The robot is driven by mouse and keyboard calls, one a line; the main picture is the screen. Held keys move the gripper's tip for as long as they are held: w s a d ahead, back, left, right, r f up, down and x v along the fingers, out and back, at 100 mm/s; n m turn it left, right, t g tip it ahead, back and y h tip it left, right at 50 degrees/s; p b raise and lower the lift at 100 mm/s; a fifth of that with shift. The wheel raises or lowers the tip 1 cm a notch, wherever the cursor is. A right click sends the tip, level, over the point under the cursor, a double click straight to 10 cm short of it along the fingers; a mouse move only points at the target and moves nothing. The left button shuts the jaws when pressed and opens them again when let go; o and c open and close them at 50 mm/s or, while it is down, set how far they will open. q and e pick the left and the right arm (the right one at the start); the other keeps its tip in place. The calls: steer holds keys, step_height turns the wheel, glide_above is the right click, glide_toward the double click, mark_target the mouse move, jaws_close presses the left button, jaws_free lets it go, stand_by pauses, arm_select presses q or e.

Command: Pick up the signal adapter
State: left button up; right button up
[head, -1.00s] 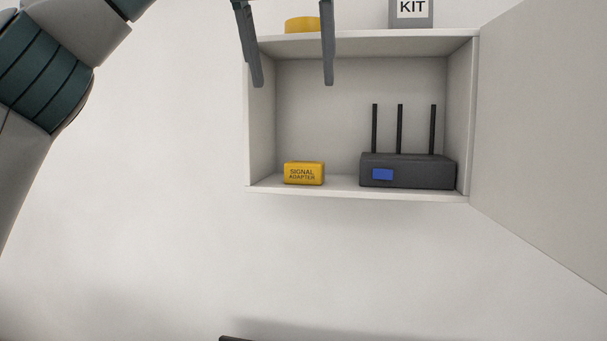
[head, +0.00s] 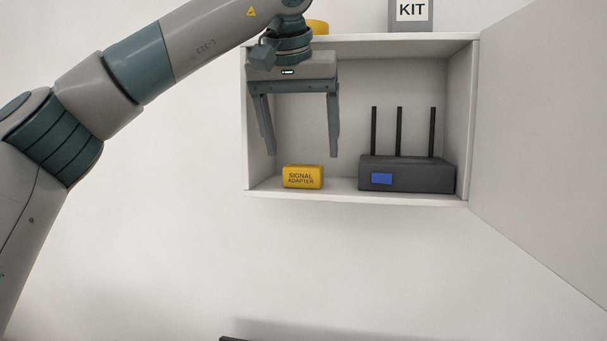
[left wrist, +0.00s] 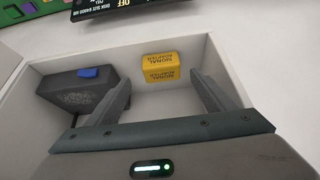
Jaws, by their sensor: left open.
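The signal adapter (head: 303,177) is a small yellow block with dark lettering. It sits on the floor of the open wall cabinet, toward the left. My left gripper (head: 302,156) points down in front of the cabinet, its open fingers just above the adapter and spread to either side of it. In the left wrist view the adapter (left wrist: 160,68) shows beyond and between the two open fingertips (left wrist: 158,88), with nothing held. My right gripper is in neither view.
A dark router (head: 408,174) with three upright antennas stands on the cabinet floor, right of the adapter. The cabinet (head: 360,198) has its door (head: 545,130) swung open to the right. A grey KIT box (head: 411,17) and a yellow object (head: 319,27) rest on top.

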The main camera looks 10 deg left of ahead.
mark_target(303, 166)
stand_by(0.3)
arm_select(q)
steer(key=shift+w+f+p, duration=0.2)
steer(key=shift+f+p, duration=0.05)
steer(key=shift+p, duration=0.1)
steer(key=x, duration=0.1)
steer(key=p+x, duration=0.2)
steer(key=x, duration=0.1)
steer(key=shift+a+r, duration=0.1)
steer(key=shift+a, duration=0.15)
steer(key=shift+w+f, duration=0.2)
steer(key=shift+f, duration=0.1)
steer(key=shift+d, duration=0.1)
steer(key=shift+s, duration=0.1)
steer(key=shift+c, duration=0.4)
steer(key=c, duration=1.1)
